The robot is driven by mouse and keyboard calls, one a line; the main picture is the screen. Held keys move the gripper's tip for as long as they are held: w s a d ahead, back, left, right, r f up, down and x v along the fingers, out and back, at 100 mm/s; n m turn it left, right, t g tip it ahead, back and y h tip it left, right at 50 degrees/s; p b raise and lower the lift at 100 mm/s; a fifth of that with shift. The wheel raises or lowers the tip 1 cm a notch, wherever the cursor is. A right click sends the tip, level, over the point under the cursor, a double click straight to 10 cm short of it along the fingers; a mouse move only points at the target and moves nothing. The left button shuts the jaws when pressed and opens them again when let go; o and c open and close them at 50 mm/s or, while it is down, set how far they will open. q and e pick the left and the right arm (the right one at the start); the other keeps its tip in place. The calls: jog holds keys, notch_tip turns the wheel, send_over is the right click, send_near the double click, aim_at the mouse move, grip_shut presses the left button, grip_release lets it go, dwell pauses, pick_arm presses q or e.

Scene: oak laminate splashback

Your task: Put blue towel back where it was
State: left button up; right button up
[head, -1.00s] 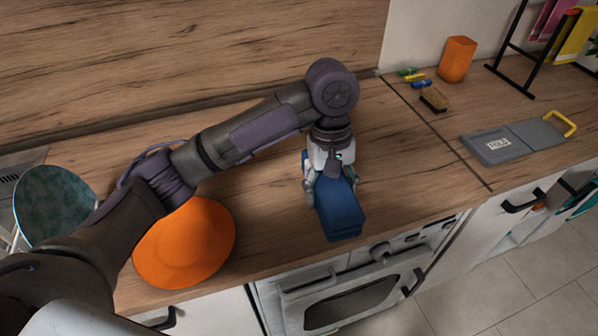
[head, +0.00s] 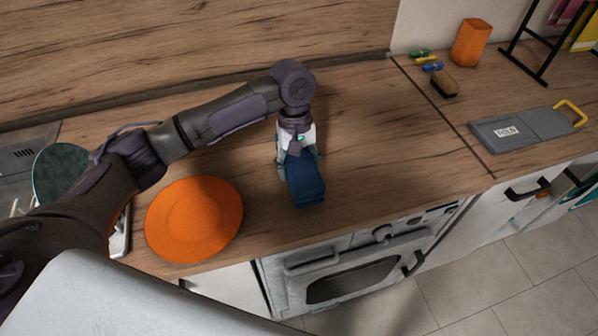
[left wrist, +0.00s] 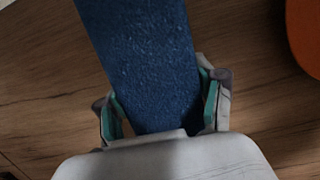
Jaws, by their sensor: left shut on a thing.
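The blue towel (head: 306,184) is a folded block in the head view, above or on the wooden counter over the oven; I cannot tell whether it touches the wood. My left gripper (head: 297,165) is shut on its far end, with the fingers on either side. In the left wrist view the towel (left wrist: 145,60) runs up between the two teal-padded fingers of the left gripper (left wrist: 162,105). Its far end is cut off by the top edge of that view. My right gripper is not in view.
An orange plate (head: 194,220) lies on the counter left of the towel. A grey cutting board (head: 535,130), a brush (head: 444,84), small coloured clips (head: 425,60), an orange cup (head: 471,42) and a black rack (head: 530,48) are to the right. Counter between towel and brush is clear.

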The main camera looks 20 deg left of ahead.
pick_arm(q)
notch_tip(320, 180, down, 2)
jog(key=shift+f, duration=0.35)
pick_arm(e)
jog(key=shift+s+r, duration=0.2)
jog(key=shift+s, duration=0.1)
pick_arm(q)
jog(key=o, duration=1.6)
jog(key=shift+f, duration=0.15)
jog(key=shift+c, duration=0.2)
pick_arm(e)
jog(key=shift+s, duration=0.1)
pick_arm(q)
jog(key=r, duration=0.4)
jog(key=w+r+b, duration=0.1)
jog(key=r, duration=0.3)
jog(key=a+r, duration=0.1)
jog(key=r, duration=0.3)
jog(key=shift+w+a, duration=0.1)
jog(key=shift+w, duration=0.3)
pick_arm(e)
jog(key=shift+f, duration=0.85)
